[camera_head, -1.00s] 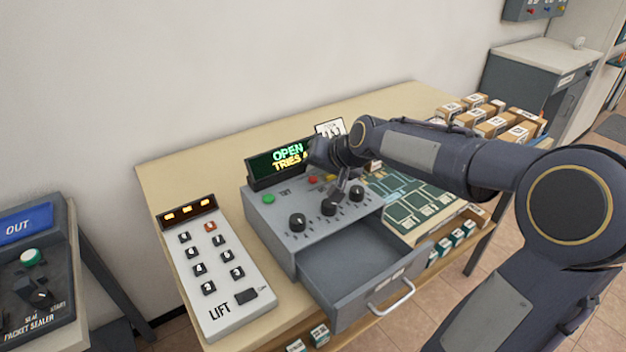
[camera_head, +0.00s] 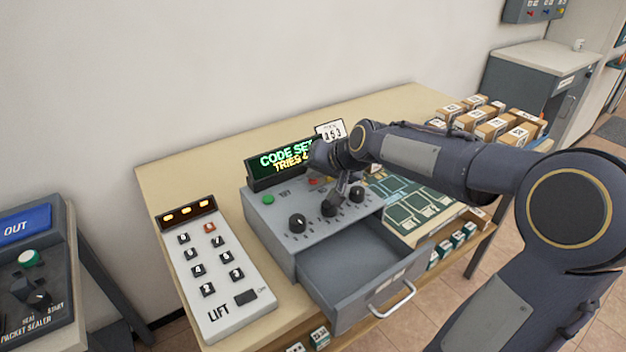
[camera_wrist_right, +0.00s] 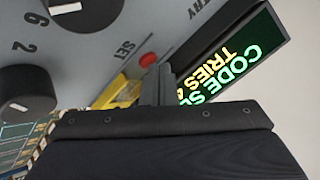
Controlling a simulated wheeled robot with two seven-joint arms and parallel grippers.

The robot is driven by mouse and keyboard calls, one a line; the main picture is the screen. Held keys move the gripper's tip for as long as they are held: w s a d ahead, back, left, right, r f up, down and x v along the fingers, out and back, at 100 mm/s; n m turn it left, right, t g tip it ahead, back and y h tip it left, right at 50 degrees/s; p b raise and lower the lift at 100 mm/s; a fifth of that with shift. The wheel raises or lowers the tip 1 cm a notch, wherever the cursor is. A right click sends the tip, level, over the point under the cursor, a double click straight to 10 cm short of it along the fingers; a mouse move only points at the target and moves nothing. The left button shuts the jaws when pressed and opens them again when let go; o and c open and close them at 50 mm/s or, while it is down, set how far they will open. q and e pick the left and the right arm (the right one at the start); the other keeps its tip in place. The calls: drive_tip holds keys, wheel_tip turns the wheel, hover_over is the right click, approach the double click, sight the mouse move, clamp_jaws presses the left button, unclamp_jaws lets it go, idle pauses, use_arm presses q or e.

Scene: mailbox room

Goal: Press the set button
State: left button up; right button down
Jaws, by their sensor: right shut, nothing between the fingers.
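The grey control box (camera_head: 268,230) on the table carries a green, a red and a yellow button and three black knobs. In the right wrist view the SET label lies beside the red button (camera_wrist_right: 148,60); the yellow button (camera_wrist_right: 122,93) is next to it. My right gripper (camera_wrist_right: 156,78) is shut and empty, its fingertips very close to the red button; I cannot tell whether they touch it. In the head view the right gripper (camera_head: 320,170) partly covers the buttons and the display (camera_head: 275,162), which reads CODE SET and TRIES. My left gripper is not in view.
The box's drawer (camera_head: 375,285) stands open at the front. A LIFT keypad (camera_head: 215,270) is on the left, and a green board (camera_head: 405,205) and boxes (camera_head: 490,125) are on the right. A card (camera_head: 330,131) stands behind the gripper.

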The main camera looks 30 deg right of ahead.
idle(0.5)
drive_tip(key=shift+r+p, duration=0.65)
drive_tip(key=shift+r, duration=0.1)
wheel_tip(320, 180, up, 5)
drive_tip(key=p, duration=0.4)
idle(0.8)
